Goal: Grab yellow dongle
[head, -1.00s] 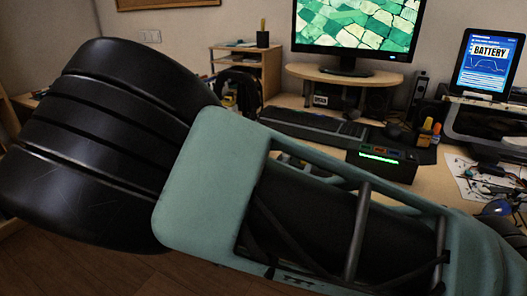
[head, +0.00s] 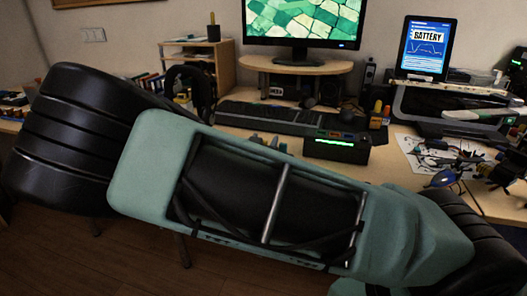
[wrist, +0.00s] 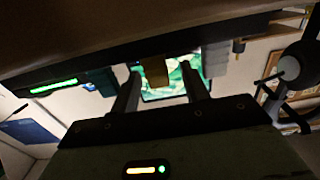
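In the wrist view my gripper (wrist: 160,90) shows two dark fingers set apart, open, with nothing clearly held. A blurred yellow-brown block (wrist: 155,72) shows between the fingers, apart from them; I cannot tell whether it is the yellow dongle. In the head view a black box (head: 337,147) with a green lit strip stands on the desk, with small coloured parts on top too small to tell. A yellow-orange item (head: 377,110) stands right of it; I cannot tell what it is. My gripper is not clear in the head view.
The desk (head: 385,173) also holds a keyboard (head: 270,118), a monitor (head: 300,22) on a riser, a tablet reading BATTERY (head: 425,47) and a printer-like machine (head: 455,112). Loose electronics lie on white paper (head: 435,155). My arm hides the desk's near part.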

